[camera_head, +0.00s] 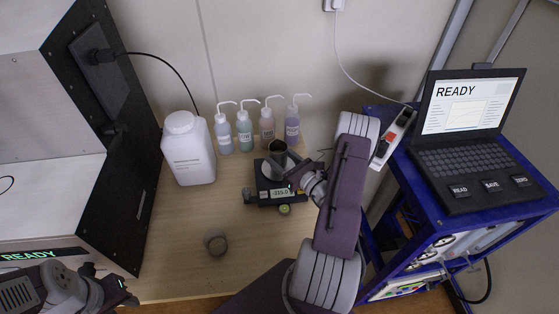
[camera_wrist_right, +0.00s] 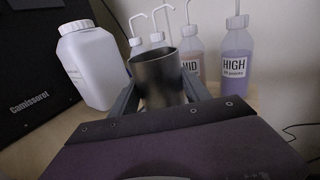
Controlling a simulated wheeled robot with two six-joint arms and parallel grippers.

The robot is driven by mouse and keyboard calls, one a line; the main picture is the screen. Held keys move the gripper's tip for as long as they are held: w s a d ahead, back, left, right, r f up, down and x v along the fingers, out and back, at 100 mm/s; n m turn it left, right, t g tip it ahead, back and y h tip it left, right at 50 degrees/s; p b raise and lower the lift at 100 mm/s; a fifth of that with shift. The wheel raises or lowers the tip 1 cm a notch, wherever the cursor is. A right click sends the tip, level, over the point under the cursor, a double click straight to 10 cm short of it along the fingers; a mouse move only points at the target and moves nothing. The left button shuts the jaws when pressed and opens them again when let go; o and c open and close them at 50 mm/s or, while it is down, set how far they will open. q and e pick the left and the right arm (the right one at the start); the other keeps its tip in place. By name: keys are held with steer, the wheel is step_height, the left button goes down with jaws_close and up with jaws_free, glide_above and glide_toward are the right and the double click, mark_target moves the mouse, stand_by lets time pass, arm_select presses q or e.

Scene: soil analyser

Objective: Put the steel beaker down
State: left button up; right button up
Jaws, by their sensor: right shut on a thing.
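The steel beaker (camera_head: 277,148) is a dark, open-topped metal cylinder over the black balance (camera_head: 255,187). My right gripper (camera_head: 285,170) is shut on the beaker from the front right. In the right wrist view the beaker (camera_wrist_right: 158,80) stands upright between the two grey fingers, and its lower part is hidden by my gripper. I cannot tell whether its base touches the balance pan. The balance's lit display shows a number too small to read surely. My left gripper (camera_head: 112,283) is low at the left, partly cut off, and its jaws are unclear.
Several wash bottles (camera_head: 245,132) stand behind the balance, beside a white jug (camera_head: 188,150). A small grey ring-like object (camera_head: 215,241) sits on the front of the wooden table (camera_head: 175,262). A blue cart (camera_head: 455,222) with a laptop (camera_head: 470,105) stands at right, and a black-sided machine (camera_head: 105,185) at left.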

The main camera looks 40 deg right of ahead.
steer(key=shift+f, duration=0.8)
steer(key=o, duration=1.6)
steer(key=shift+f, duration=0.15)
steer(key=shift+c, duration=0.2)
